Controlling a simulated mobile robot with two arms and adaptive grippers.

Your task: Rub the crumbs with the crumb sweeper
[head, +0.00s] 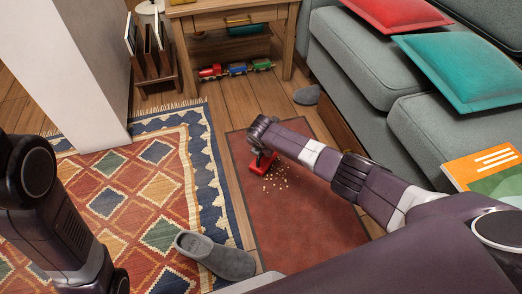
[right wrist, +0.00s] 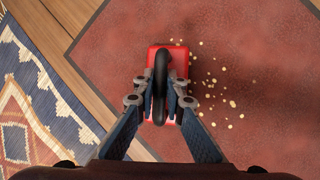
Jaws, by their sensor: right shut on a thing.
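The crumb sweeper (head: 259,164) is a red block with a black loop handle, low at the red mat (head: 296,228). In the right wrist view the sweeper (right wrist: 159,57) is upright, its handle between the fingers. My right gripper (right wrist: 161,98) is shut on that handle. In the head view the right arm's end (head: 261,146) hides part of the sweeper. Pale crumbs (head: 275,184) lie scattered on the mat beside the sweeper; they also show to its right in the wrist view (right wrist: 225,92). My left arm shows at the left, but its gripper is out of view.
A grey slipper (head: 214,256) lies between the patterned rug (head: 120,200) and the mat; another (head: 307,95) is near the sofa (head: 350,55). A toy train (head: 236,69) stands under the wooden table (head: 225,12). The mat's near part is clear.

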